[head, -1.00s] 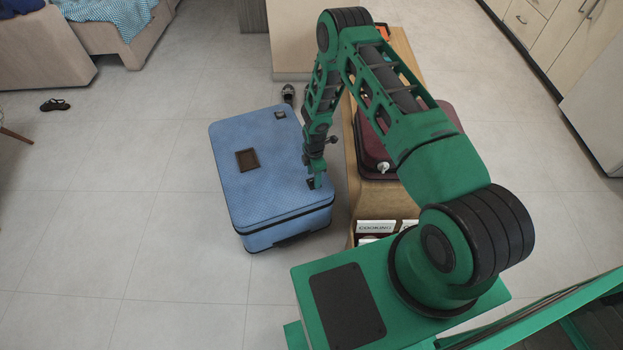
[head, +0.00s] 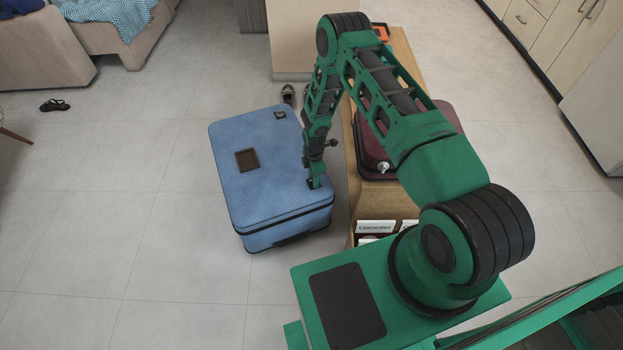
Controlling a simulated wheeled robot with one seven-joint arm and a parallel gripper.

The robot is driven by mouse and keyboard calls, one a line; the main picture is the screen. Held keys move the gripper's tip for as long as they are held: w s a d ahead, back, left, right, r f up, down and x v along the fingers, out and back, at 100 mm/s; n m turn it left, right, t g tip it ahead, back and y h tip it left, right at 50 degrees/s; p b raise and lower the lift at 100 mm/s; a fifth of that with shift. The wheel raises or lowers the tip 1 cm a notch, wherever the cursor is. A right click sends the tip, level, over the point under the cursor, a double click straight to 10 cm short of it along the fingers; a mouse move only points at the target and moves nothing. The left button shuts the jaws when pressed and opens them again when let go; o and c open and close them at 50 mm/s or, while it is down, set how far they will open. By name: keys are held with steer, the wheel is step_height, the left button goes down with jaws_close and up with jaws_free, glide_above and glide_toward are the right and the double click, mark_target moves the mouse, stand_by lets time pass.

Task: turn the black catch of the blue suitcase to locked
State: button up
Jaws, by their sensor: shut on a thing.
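The blue suitcase (head: 262,187) lies flat on the tiled floor, left of the bench. A dark catch (head: 280,114) shows near its far right corner. Another dark catch (head: 309,185) is at its right edge, mostly hidden by my gripper. My gripper (head: 315,185) points down at this right edge and is shut on the near catch. The catch is too small and covered to tell its angle.
A wooden bench (head: 399,205) stands close on the right with a dark red suitcase (head: 449,115) on it. Book boxes (head: 376,227) are at its near end. Shoes (head: 288,93) lie beyond the blue suitcase.

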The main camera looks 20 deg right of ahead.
steer(key=shift+w+a+r, duration=0.1)
steer(key=shift+w, duration=0.25)
steer(key=m, duration=0.4)
steer(key=shift+w, duration=0.1)
steer(key=m, duration=0.4)
steer(key=shift+m, duration=0.3)
steer(key=m, duration=0.6)
steer(key=shift+d, duration=0.35)
steer(key=shift+m, duration=1.4)
steer(key=shift+s, duration=0.3)
steer(key=o, duration=1.1)
steer(key=shift+c, duration=0.2)
steer(key=shift+a, duration=0.15)
